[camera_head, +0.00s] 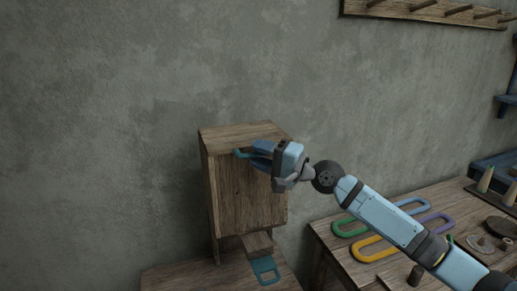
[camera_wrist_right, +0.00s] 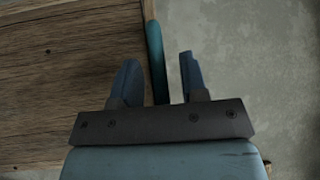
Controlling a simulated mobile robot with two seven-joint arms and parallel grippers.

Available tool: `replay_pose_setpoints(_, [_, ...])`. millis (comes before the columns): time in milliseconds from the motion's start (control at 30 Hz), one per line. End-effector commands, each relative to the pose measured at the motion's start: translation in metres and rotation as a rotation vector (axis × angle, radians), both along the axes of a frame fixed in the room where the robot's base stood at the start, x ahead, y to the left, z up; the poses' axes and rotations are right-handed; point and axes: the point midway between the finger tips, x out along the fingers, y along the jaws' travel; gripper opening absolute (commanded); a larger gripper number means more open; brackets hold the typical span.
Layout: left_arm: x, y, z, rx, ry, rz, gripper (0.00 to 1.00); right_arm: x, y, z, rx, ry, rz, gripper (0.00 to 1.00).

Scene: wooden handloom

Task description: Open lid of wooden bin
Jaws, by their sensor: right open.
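The wooden bin (camera_head: 252,195) is a tall brown box against the wall, and its flat lid (camera_head: 232,133) lies shut on top. A teal handle (camera_head: 240,153) shows at the upper front, just below the lid's edge, partly hidden by my right gripper (camera_head: 259,152). In the right wrist view, the teal handle (camera_wrist_right: 155,62) lies between the two spread blue fingers of my right gripper (camera_wrist_right: 158,78), with the bin's wood (camera_wrist_right: 60,75) to the left. The fingers are open; I cannot tell whether either touches the handle. My left gripper is not in view.
A teal loop (camera_head: 265,268) lies below the bin's spout. A wooden table (camera_head: 345,262) at right holds green (camera_head: 345,228), yellow (camera_head: 372,252) and purple loops (camera_head: 441,219). A peg rack (camera_head: 425,12) hangs on the wall. The space left of the bin is free.

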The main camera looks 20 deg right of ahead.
Motion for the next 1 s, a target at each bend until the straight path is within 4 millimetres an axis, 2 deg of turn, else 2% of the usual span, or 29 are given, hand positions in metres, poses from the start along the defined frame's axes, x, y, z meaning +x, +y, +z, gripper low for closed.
replay_pose_setpoints(367, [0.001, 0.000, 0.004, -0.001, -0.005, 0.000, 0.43, 0.004, 0.005, 0.000, 0.000, 0.001, 0.001, 0.40])
replay_pose_setpoints(533, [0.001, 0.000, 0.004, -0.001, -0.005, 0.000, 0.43, 0.004, 0.005, 0.000, -0.001, 0.001, 0.001, 0.03])
replay_pose_setpoints(567, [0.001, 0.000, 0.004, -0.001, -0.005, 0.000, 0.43, 0.004, 0.005, 0.000, -0.001, 0.001, 0.001, 0.00])
replay_pose_setpoints(833, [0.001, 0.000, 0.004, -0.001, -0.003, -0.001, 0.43, 0.006, 0.005, 0.002, -0.001, 0.006, 0.001, 0.00])
replay_pose_setpoints(1000, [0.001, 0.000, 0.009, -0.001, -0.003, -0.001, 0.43, 0.017, 0.005, 0.011, -0.001, 0.035, -0.001, 0.00])
